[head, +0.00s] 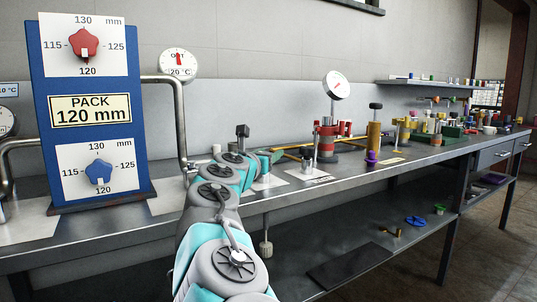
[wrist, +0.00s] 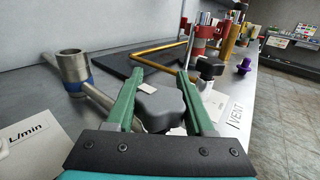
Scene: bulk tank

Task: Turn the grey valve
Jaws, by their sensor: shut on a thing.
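The grey valve's lobed knob (wrist: 160,108) shows in the wrist view between the two green fingers of my gripper (wrist: 159,82). The fingers stand on either side of the knob, and my gripper is shut on it. A small pale mark lies on top of the knob. In the head view my gripper (head: 272,158) is low over the bench, past my arm. The knob cannot be made out there, hidden by my arm and fingers.
A black knob (wrist: 208,68) by a VENT card (wrist: 236,112) stands just right of my gripper. A pipe fitting with a blue band (wrist: 75,72) is at left. A blue PACK panel (head: 92,110) stands left on the bench; a red-based gauge (head: 327,135) stands behind.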

